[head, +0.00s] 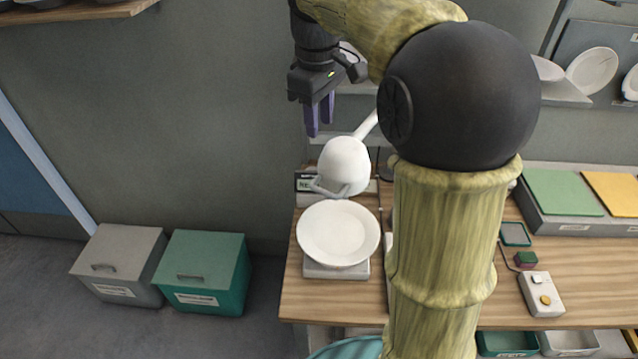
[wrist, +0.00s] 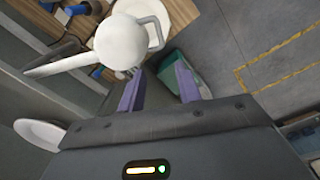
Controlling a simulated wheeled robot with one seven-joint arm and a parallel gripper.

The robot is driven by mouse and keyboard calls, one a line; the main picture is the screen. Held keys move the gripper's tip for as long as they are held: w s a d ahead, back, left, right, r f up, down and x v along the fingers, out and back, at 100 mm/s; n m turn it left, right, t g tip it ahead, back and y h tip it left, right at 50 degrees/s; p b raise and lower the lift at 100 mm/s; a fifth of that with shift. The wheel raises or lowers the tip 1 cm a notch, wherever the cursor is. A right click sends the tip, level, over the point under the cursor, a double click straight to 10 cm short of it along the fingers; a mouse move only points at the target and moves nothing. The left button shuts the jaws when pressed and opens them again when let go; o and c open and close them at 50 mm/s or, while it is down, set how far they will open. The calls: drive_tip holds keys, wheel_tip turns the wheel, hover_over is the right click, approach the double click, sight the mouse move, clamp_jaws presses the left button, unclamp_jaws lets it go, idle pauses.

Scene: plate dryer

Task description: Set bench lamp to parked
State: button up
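The bench lamp has a rounded white head (head: 345,163) with a grey loop handle (head: 326,189) on its lower front. A white lamp arm (head: 367,125) runs from the head up to the right and goes behind my arm. My gripper (head: 319,112) is above and slightly left of the lamp head, fingers down, apart from it. In the wrist view the purple fingers (wrist: 158,90) are spread with nothing between them. There the lamp head (wrist: 119,42) and its handle (wrist: 155,34) lie beyond the fingertips. The lamp's base is hidden.
A white plate (head: 338,233) sits on a pale stand (head: 336,269) below the lamp, on the wooden bench (head: 300,302). Grey (head: 118,262) and teal (head: 204,272) bins stand on the floor at left. Shelving with plates (head: 592,70) is at upper right.

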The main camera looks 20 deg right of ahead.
sight(321, 189)
drive_tip(key=shift+f, duration=0.15)
drive_tip(key=f+p, duration=0.1)
drive_tip(key=f, duration=0.4)
drive_tip(key=f+p, duration=0.1)
drive_tip(key=f, duration=0.5)
drive_tip(key=f+p, duration=0.1)
drive_tip(key=f, duration=0.5)
drive_tip(key=shift+w+d+f, duration=0.1)
drive_tip(key=shift+w+d, duration=0.2)
clamp_jaws()
